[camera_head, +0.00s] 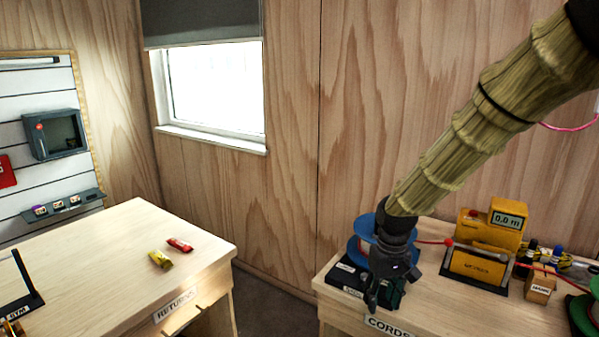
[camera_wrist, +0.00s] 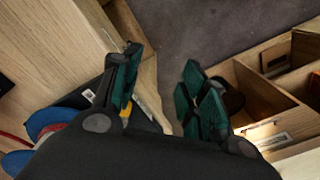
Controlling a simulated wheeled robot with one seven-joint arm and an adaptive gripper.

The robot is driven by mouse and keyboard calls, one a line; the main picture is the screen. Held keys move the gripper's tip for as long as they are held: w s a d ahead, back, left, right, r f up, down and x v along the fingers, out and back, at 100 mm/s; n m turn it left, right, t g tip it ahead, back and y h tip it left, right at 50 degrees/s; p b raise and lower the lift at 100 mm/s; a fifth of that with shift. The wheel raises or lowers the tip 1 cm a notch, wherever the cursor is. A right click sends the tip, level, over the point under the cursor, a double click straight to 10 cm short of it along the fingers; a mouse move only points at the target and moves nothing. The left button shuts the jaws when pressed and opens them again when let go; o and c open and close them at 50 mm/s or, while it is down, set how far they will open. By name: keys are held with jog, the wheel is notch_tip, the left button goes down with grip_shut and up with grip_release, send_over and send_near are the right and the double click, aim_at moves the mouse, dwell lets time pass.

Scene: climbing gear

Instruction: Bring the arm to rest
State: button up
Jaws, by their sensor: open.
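My gripper (camera_head: 384,296) hangs from my arm at the front left of the cords table (camera_head: 455,312), in front of a blue spool (camera_head: 366,226). In the wrist view my gripper (camera_wrist: 158,92) has its green-padded fingers spread apart, with nothing between them. The grey floor (camera_wrist: 205,35) and the table's edge show past the fingers. Part of a blue spool (camera_wrist: 48,122) shows at the left of the wrist view. My gripper hides part of the spool and the black label block (camera_head: 347,270) in the head view.
A yellow measuring device (camera_head: 480,262) stands on the cords table, with a red cord running to it. The returns table (camera_head: 120,255) at left holds a yellow item (camera_head: 160,259) and a red item (camera_head: 180,244). A gap separates the tables. Wooden compartments (camera_wrist: 270,90) show at right in the wrist view.

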jog(key=s+f+m, duration=0.1)
jog(key=s+f, duration=0.4)
jog(key=f, duration=0.4)
jog(key=s+f+y, duration=0.1)
jog(key=s+f, duration=0.5)
jog(key=f, duration=0.3)
jog(key=s+f+m, duration=0.1)
jog(key=s+f, duration=0.4)
jog(key=f, duration=0.4)
jog(key=s+d+f, duration=0.1)
jog(key=s+f, duration=0.2)
jog(key=s, duration=0.4)
jog(key=s+d+f+h, duration=0.1)
jog(key=s+f, duration=0.3)
jog(key=s, duration=0.3)
jog(key=s+d+f, duration=0.1)
jog(key=s+f, duration=0.2)
jog(key=s, duration=0.4)
jog(key=shift+s+f+m, duration=0.25)
jog(key=shift+s+m, duration=0.15)
